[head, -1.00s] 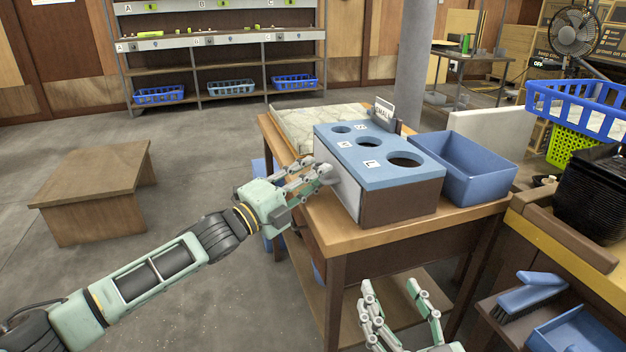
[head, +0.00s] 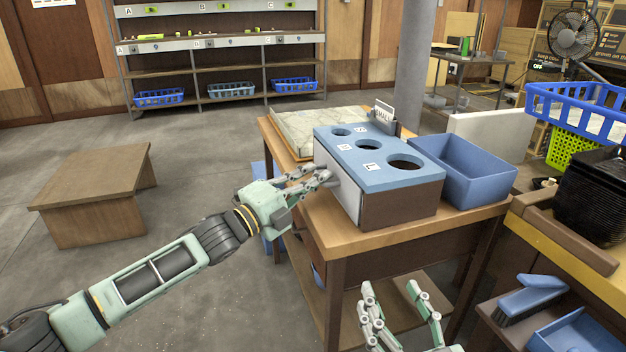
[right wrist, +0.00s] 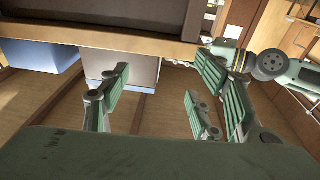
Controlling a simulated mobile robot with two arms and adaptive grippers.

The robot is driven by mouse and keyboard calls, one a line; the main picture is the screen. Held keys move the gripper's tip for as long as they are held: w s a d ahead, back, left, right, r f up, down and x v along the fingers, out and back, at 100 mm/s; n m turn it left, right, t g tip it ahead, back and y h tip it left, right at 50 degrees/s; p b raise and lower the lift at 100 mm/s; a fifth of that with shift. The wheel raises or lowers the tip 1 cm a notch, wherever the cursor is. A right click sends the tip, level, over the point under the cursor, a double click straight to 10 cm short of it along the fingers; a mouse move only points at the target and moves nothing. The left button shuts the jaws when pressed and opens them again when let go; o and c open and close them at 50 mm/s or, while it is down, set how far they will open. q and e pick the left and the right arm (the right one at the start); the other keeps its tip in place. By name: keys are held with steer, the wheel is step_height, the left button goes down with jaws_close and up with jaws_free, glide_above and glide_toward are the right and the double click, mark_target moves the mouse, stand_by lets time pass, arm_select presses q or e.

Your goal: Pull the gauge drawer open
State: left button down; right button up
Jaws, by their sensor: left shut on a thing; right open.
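The gauge box (head: 410,185) stands on the wooden table, with a blue top that has three round holes marked with letters. Its pale drawer front (head: 345,197) faces left and looks flush with the box; no gap shows. My left gripper (head: 326,180) is at this front, its fingers shut on a small grey handle (head: 334,182), which they mostly hide. My right gripper (head: 398,300) is open and empty, low in front of the table. Its spread fingers also show in the right wrist view (right wrist: 155,105), below the table edge.
A blue bin (head: 465,170) stands right of the box on the wooden table (head: 400,232). A stone-like slab (head: 300,130) and a small sign (head: 383,112) are behind it. A low wooden table (head: 95,190) stands left on open floor. A brush (head: 530,295) lies at lower right.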

arm_select(q)
steer(key=shift+a+f, duration=0.1)
steer(key=s+a+p, duration=0.3)
steer(key=a+p, duration=0.2)
steer(key=a, duration=0.6)
steer(key=shift+s, duration=0.4)
arm_select(e)
steer(key=s+d+f+g+h, duration=0.2)
steer(key=s+f+g, duration=0.4)
steer(key=f, duration=0.3)
steer(key=s+d+f+g+h, duration=0.1)
steer(key=s+d+f+g, duration=0.3)
steer(key=s+f+g, duration=0.3)
step_height(320, 180, down, 3)
steer(key=shift+s+f+m+h, duration=0.2)
steer(key=shift+m+h, duration=0.1)
steer(key=shift+h, duration=0.1)
arm_select(q)
steer(key=shift+a, duration=0.1)
arm_select(e)
steer(key=shift+d, duration=0.1)
arm_select(q)
steer(key=c, duration=1.8)
jaws_free()
steer(key=shift+c, duration=0.2)
steer(key=shift+a, duration=0.1)
steer(key=v, duration=1.2)
